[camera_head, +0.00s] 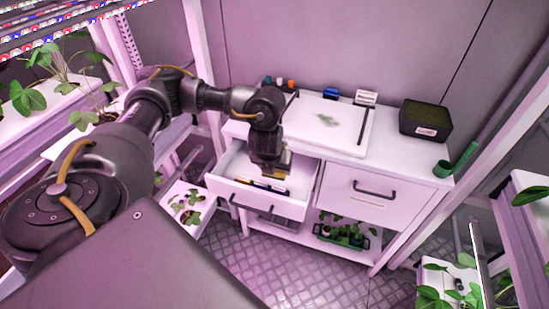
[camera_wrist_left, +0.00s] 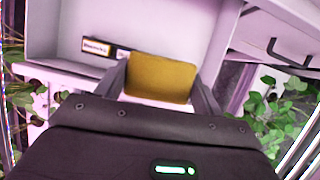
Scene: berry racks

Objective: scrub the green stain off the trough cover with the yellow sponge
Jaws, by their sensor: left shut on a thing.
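The yellow sponge (camera_wrist_left: 160,78) is between the fingers of my left gripper (camera_wrist_left: 163,88) in the left wrist view. In the head view my left gripper (camera_head: 270,172) is shut on the sponge (camera_head: 287,172), over the open left drawer (camera_head: 232,160). The green stain (camera_head: 328,119) is a pale green smear on the white trough cover (camera_head: 345,138), on the cabinet top behind the gripper. The gripper and sponge are apart from the stain. My right gripper is not in view.
Dark labelled items (camera_head: 262,187) lie in the drawer. A black box (camera_head: 426,120) and a green cylinder (camera_head: 443,169) stand at the right of the top. A blue item (camera_head: 331,93) and a white item (camera_head: 366,97) are along the back. The right drawer (camera_head: 362,192) is shut.

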